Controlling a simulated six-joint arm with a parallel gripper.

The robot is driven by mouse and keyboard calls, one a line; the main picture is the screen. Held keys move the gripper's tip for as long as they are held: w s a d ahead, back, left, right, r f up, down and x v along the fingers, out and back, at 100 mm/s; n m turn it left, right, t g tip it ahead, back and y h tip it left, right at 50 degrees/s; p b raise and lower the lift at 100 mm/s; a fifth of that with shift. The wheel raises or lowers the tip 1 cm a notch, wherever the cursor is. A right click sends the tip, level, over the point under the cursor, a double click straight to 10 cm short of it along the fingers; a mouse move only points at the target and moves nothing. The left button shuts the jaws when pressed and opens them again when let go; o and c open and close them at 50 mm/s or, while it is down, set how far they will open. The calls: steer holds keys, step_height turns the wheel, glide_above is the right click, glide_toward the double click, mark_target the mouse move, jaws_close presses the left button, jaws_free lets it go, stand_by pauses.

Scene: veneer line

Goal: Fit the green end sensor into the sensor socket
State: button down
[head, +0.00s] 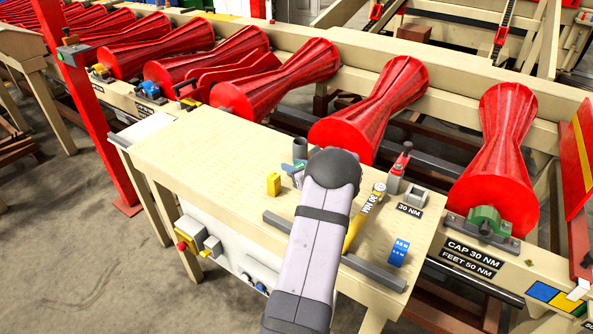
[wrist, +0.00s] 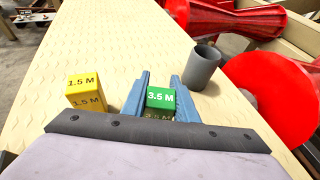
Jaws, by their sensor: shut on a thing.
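The green end sensor (wrist: 159,98), a small block marked 3.5 M, sits between the blue fingers of my gripper (wrist: 160,78) in the wrist view. My gripper is shut on it. In the head view my gripper (head: 298,168) is over the table, mostly hidden by my own arm. I cannot tell whether the sensor touches the tabletop. A square grey holder with an open top (head: 415,195) stands at the table's right end, beside a 30 NM label; it may be the sensor socket, but no sign names it. It is well right of my gripper.
A yellow 1.5 M block (wrist: 86,93) stands left of my gripper, and a grey cup (wrist: 203,67) close to its right. A blue block (head: 399,252), a yellow-handled tool (head: 364,218) and a dark bar (head: 375,272) lie on the table (head: 200,160). Red rollers (head: 370,115) line the back.

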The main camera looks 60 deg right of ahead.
step_height(320, 180, up, 10)
steer(key=b, duration=0.2)
steer(key=shift+b, duration=0.35)
steer(key=s+d+m+g+h+b, duration=0.2)
steer(key=s+d+m+g+h, duration=0.1)
steer(key=s, duration=0.9)
steer(key=s+d+m+g+h+b, duration=0.2)
steer(key=s+d+m+g, duration=0.3)
steer(key=s, duration=0.8)
steer(key=s+d+m+g+h+b, duration=0.3)
steer(key=s+d, duration=0.4)
steer(key=s, duration=0.5)
steer(key=shift+s+d+r+m+g+h+b, duration=0.2)
steer(key=shift+d+r+m+g+h+b, duration=0.2)
steer(key=shift+m+g+b, duration=0.65)
steer(key=shift+m+t+p, duration=0.25)
steer(key=shift+p, duration=0.1)
step_height(320, 180, down, 6)
steer(key=b, duration=0.6)
steer(key=shift+f, duration=0.1)
